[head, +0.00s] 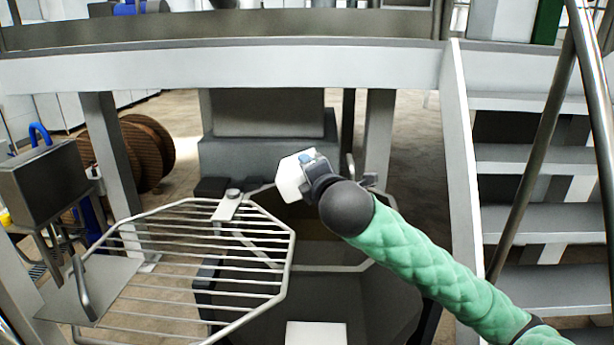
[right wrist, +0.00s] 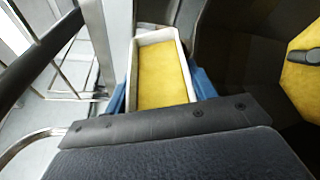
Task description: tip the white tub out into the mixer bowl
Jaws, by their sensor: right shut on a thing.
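The white tub (head: 291,177) is in my right gripper (head: 310,163), above the mixer bowl. In the right wrist view the tub (right wrist: 133,72) is a narrow white box with yellow contents (right wrist: 160,75), held between blue fingers. The contents still fill much of it; I cannot tell its exact tilt. The mixer bowl (head: 345,295) is large, dark and open, low in the middle of the head view. The bowl's dark inside (right wrist: 240,50) shows right of the tub in the right wrist view. My left gripper is not in view.
A barred guard (head: 200,255) stands left of the bowl opening. A pale beam (head: 230,72) crosses above, and steps (head: 530,158) rise at right. A grey metal box (head: 40,183) stands at left. A yellow shape (right wrist: 300,75) shows at the right edge of the right wrist view.

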